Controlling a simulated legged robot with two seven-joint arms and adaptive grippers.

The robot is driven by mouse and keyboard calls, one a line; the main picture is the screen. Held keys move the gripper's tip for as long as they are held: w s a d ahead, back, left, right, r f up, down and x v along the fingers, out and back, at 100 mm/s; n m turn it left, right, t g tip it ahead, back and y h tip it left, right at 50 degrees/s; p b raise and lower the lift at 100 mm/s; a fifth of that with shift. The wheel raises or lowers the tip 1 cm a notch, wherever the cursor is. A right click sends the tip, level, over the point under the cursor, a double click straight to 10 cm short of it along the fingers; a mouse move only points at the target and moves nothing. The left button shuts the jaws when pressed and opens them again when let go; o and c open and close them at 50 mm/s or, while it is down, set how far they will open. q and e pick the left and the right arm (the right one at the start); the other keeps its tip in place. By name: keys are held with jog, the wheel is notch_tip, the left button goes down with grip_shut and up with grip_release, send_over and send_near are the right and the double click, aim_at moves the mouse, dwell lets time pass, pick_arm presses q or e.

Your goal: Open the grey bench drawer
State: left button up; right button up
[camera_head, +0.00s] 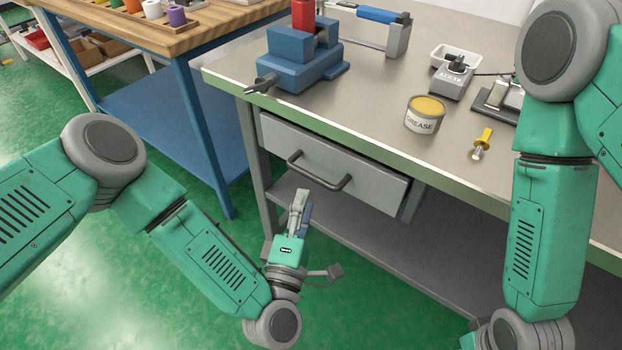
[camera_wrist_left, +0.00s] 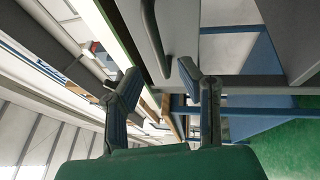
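The grey bench drawer (camera_head: 370,182) sits under the top of the metal workbench. It looks shut or nearly so. Its dark bar handle (camera_head: 318,176) runs across the front. My left gripper (camera_head: 301,200) is below and in front of the drawer, pointing up toward the handle. In the left wrist view its two fingers (camera_wrist_left: 158,78) stand apart with nothing between them. The handle (camera_wrist_left: 152,35) shows just beyond the fingertips there, and no contact is visible. My right arm hangs at the right in the head view, with its gripper out of frame.
On the bench (camera_head: 375,118) stand a blue vise (camera_head: 300,68), a grease tin (camera_head: 425,115), a yellow-handled tool (camera_head: 482,142) and a scale-like device (camera_head: 455,78). A lower shelf (camera_head: 370,245) lies under the drawer. A blue-legged wooden table (camera_head: 165,32) stands left. The green floor before the drawer is clear.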

aim_at(311, 174)
pick_arm(q)
jog(key=x, duration=0.6)
jog(key=shift+w+a+b, duration=0.1)
jog(key=shift+w+b, duration=0.15)
jog(key=shift+b, duration=0.05)
grip_shut()
